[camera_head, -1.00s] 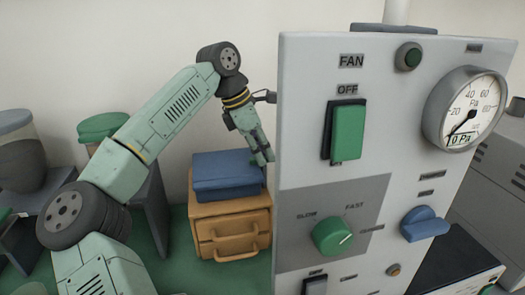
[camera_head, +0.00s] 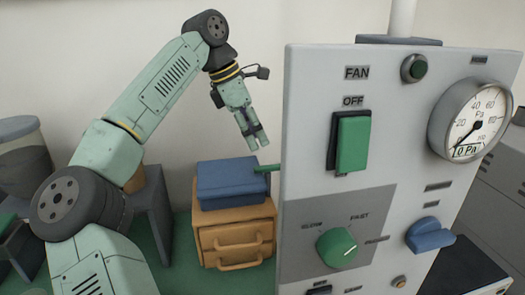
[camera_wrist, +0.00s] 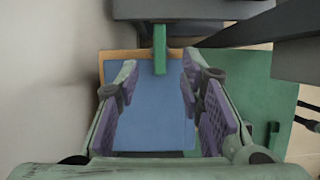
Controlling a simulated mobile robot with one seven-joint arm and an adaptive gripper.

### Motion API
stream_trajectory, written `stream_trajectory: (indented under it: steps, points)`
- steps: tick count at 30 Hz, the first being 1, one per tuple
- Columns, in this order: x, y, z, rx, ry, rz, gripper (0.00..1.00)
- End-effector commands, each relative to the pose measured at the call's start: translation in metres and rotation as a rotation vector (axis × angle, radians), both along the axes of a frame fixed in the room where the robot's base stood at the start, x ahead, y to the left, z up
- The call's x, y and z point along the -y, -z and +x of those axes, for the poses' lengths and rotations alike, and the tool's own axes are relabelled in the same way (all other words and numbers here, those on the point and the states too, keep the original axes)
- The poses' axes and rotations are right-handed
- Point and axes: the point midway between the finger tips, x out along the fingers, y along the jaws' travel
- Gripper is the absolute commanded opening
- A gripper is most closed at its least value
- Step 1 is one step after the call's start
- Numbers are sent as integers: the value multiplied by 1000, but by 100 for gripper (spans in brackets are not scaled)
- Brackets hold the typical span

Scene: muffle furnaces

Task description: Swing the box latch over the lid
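The blue box (camera_head: 233,180) sits on a wooden drawer unit left of the control panel. Its flat blue lid (camera_wrist: 150,105) fills the middle of the wrist view. A green bar (camera_head: 267,168), which looks like the latch, sticks out at the box's right side by the panel's edge. In the wrist view this green latch (camera_wrist: 160,50) reaches over one edge of the lid. My gripper (camera_head: 257,147) points down above the box, clear of it. Its purple-padded fingers (camera_wrist: 160,108) are spread with nothing between them. The latch's pivot is hidden.
The tall control panel (camera_head: 305,130) stands close right of the box and my gripper. The wooden drawer unit (camera_head: 205,243) has handles at its front. A grey stand (camera_head: 155,210) is to the left.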

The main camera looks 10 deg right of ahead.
Motion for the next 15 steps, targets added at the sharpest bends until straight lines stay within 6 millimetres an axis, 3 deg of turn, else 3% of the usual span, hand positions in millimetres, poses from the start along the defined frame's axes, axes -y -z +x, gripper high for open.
stream_trajectory:
  steps: [6, 15]
  points:
    - [-12, -30, 0, 1, 0, 0, 35]
    - [-15, -36, 0, -1, 0, -1, 35]
